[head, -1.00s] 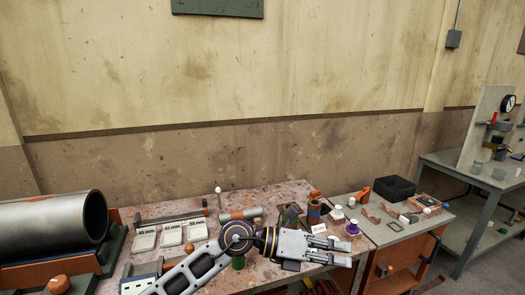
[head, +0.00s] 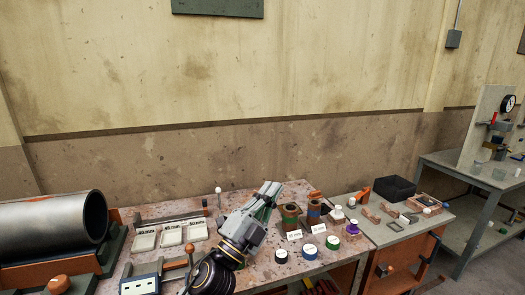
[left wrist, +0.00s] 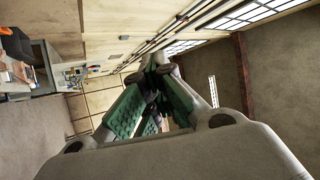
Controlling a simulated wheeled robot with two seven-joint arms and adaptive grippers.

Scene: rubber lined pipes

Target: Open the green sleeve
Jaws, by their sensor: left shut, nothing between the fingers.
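The green-banded brown sleeve (head: 291,214) stands upright on the stained bench, with a small white label card in front of it. It looks like a short cylinder with a dark top opening. My left gripper (head: 270,189) is just left of it, pointing up and away, shut and empty, apart from the sleeve as far as I can tell. In the left wrist view the green-padded fingers (left wrist: 160,75) are closed together, with no sleeve in sight. My right gripper is not in view.
A blue-banded sleeve (head: 314,213) stands right of the green one. Lids in white, blue (head: 309,251) and green (head: 332,242) lie in front. White trays (head: 171,234) lie left of my arm, near a large grey pipe (head: 50,226). A black box (head: 394,187) stands at right.

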